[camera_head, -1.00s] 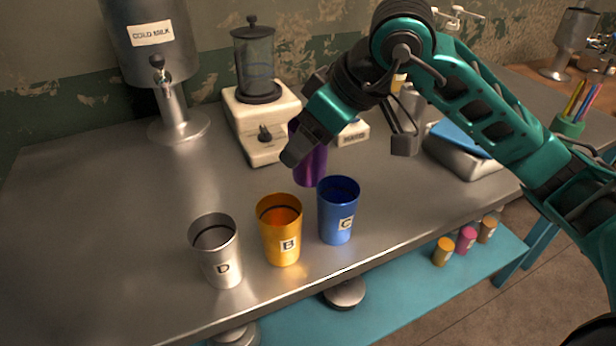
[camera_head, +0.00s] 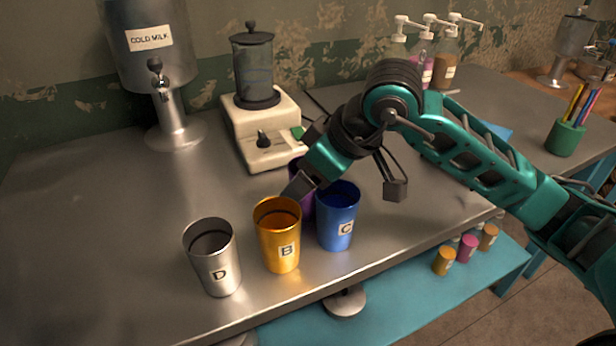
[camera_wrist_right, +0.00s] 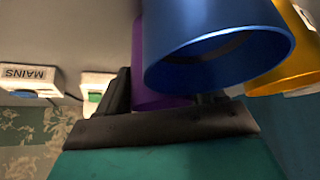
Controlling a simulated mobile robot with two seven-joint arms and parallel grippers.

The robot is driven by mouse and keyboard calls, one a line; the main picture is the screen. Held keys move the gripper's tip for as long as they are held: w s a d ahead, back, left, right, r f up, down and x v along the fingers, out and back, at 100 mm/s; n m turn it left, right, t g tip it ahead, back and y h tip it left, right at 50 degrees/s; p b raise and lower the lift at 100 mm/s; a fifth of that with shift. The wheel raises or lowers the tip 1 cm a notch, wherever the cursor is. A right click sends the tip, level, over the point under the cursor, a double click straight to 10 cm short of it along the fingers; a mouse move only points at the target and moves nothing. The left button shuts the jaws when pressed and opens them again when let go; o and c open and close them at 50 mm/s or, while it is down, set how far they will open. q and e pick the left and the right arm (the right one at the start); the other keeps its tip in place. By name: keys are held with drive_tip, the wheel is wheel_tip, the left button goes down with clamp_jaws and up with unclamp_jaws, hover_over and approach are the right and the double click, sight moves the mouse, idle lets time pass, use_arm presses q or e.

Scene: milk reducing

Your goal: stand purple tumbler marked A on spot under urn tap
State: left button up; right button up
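The purple tumbler (camera_head: 307,207) is mostly hidden behind my right gripper and the orange and blue tumblers; its letter does not show. My right gripper (camera_head: 300,187) comes down over it, its far finger hidden. In the right wrist view the purple tumbler (camera_wrist_right: 152,100) lies between the dark fingers, one against its side, so the gripper looks shut on it. The milk urn (camera_head: 150,55), marked COLD MILK, stands at the back left with its tap (camera_head: 160,80) above a round foot (camera_head: 177,135). No tumbler stands under the tap. My left gripper is out of view.
Silver tumbler D (camera_head: 213,260), orange tumbler B (camera_head: 278,236) and blue tumbler C (camera_head: 337,217) stand near the table's front edge, close to the purple one. A blender (camera_head: 262,130) stands beside the urn. The table's left part is clear.

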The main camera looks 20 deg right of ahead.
drive_tip(key=o, duration=0.4)
drive_tip(key=shift+r, duration=0.1)
